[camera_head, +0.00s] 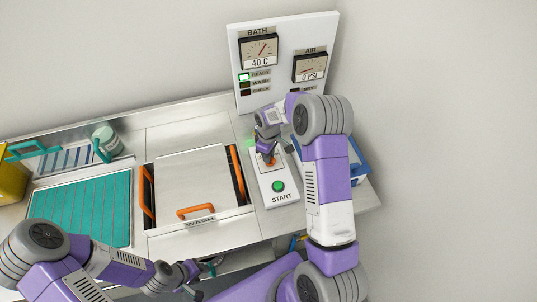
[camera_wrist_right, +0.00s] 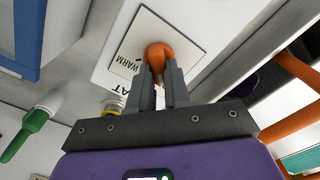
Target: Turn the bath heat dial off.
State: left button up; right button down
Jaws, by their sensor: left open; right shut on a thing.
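The orange bath heat dial (camera_wrist_right: 158,50) sits on a white plate marked WARM in the right wrist view. In the head view its orange (camera_head: 269,160) shows only in part under my right gripper (camera_head: 266,153). In the wrist view my right gripper (camera_wrist_right: 161,85) is shut on the dial, one finger on each side. The plate's other markings are partly hidden. The bath gauge (camera_head: 258,50) reads 40 C, and the READY lamp (camera_head: 244,77) is lit green. My left gripper (camera_head: 199,281) is open and empty, low in the head view, in front of the bench.
The green START button (camera_head: 278,187) is on the same panel, close to the right gripper. A wash bay with a steel lid (camera_head: 190,170) and orange handles lies to the left. A blue bin (camera_head: 359,165) stands right of the panel, beside my right arm.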

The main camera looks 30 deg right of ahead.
dwell(0.4)
jog(key=c, duration=1.1)
grip_release()
notch_tip(320, 180, up, 8)
jog(key=shift+f+p, duration=0.15)
jog(key=shift+p, duration=0.3)
